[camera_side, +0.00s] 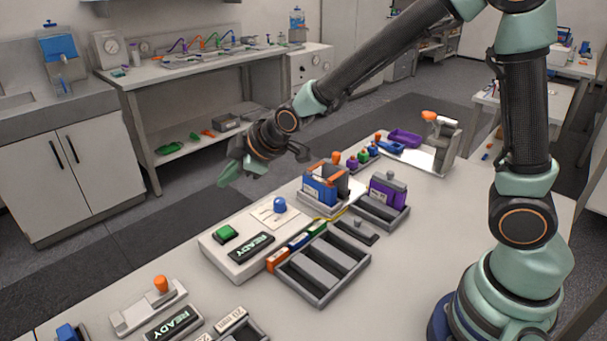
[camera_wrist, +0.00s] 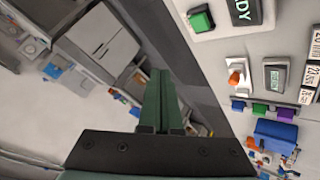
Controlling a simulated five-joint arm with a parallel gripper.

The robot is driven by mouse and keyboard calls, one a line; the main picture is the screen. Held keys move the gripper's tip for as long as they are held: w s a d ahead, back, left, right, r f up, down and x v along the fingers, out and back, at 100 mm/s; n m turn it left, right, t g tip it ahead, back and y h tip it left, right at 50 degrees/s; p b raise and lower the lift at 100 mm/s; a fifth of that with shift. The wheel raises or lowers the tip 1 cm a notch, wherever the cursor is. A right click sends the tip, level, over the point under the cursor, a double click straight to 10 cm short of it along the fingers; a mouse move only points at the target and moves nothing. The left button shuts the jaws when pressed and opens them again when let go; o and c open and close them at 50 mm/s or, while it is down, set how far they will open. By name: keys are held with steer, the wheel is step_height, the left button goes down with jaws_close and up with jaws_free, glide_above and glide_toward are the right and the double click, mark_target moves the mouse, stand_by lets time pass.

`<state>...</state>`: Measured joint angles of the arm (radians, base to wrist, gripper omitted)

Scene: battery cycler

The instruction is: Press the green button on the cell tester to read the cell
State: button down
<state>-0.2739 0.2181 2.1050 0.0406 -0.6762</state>
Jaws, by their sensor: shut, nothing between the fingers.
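The cell tester (camera_side: 228,262) is a pale box on the bench in the side view. It has a green button (camera_side: 226,233) on its left part, a dark READY display (camera_side: 251,247) and a blue dome (camera_side: 280,205). My gripper (camera_side: 224,178) is shut and empty, above and beyond the button, clearly apart from it. In the wrist view the shut green fingers (camera_wrist: 160,78) point over the floor past the bench edge. The green button (camera_wrist: 202,20) shows at the top, to the right of the fingers, with part of the READY display (camera_wrist: 241,10) beside it.
A blue cell block with an orange handle (camera_side: 322,187) and a purple block (camera_side: 388,192) stand right of the tester. A grey slotted tray (camera_side: 322,265) lies in front. Air around my gripper is clear.

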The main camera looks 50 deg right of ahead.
mark_target(230, 232)
steer(key=shift+w+a+f+n, duration=0.4)
steer(key=shift+w+a+f, duration=0.05)
steer(key=shift+a+f, duration=0.25)
steer(key=shift+f, duration=4.35)
steer(key=shift+d+f, duration=0.1)
steer(key=shift+f, duration=0.05)
steer(key=shift+f, duration=0.25)
steer(key=shift+f, duration=0.55)
steer(key=shift+r, duration=0.95)
steer(key=shift+r, duration=0.1)
